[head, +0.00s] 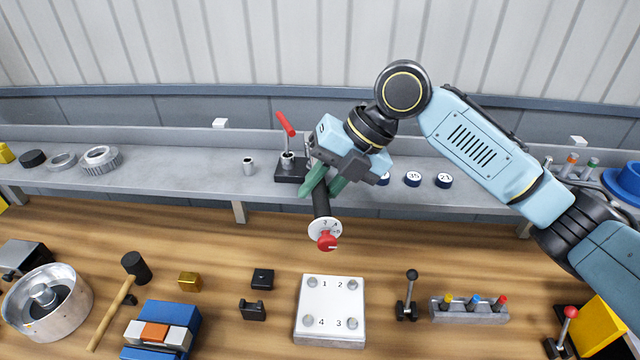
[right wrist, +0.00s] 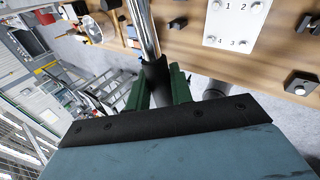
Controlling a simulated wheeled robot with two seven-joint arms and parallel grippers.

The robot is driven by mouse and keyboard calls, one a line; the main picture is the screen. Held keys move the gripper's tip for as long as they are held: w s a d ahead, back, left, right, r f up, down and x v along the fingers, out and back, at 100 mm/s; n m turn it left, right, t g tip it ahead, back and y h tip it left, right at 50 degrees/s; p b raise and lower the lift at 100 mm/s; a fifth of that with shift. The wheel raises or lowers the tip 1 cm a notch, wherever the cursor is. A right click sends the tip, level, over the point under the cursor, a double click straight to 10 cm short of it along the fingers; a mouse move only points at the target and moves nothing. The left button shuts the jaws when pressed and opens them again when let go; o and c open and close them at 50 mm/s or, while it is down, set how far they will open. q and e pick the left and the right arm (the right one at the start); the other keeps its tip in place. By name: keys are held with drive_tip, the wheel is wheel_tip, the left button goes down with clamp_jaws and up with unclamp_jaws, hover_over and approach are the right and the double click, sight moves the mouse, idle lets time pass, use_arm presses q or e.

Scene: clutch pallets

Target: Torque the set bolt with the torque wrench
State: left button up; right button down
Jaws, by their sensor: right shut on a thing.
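My right gripper (head: 326,184) is shut on the black handle of the torque wrench (head: 321,206), above the gap between the back shelf and the front bench. A white numbered dial and a red knob show at the handle's near end. In the right wrist view the green fingers (right wrist: 158,90) close around the handle, and the wrench's silver shaft (right wrist: 143,28) runs up out of frame. The white plate (head: 331,313) lies on the bench with bolts marked 1 to 4 at its corners; it also shows in the right wrist view (right wrist: 234,30). I cannot tell which bolt is the set bolt. My left gripper is out of view.
A black stand with a red-handled lever (head: 287,165) is on the shelf beside the gripper. On the bench are a hammer (head: 133,270), a blue block (head: 170,318), a black lever stand (head: 408,300) and a grey holder (head: 466,312). Bare wood lies behind the plate.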

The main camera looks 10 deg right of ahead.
drive_tip(key=shift+f+b, duration=0.5)
drive_tip(key=shift+f, duration=0.9)
idle(0.9)
drive_tip(key=shift+a, duration=0.15)
idle(0.4)
drive_tip(key=shift+w+a+m+t+p, duration=0.25)
drive_tip(key=shift+a+m+t+p, duration=0.25)
drive_tip(key=shift+a+m+p, duration=0.3)
drive_tip(key=shift+a, duration=0.2)
drive_tip(key=shift+w+a+m+t+h+p, duration=0.15)
drive_tip(key=shift+a+m+t+p, duration=0.05)
drive_tip(key=shift+a+m+p, duration=0.2)
drive_tip(key=shift+w+a+m+t+h+p, duration=0.2)
drive_tip(key=shift+a+m+p, duration=0.1)
drive_tip(key=shift+a+m, duration=0.15)
drive_tip(key=shift+a, duration=0.15)
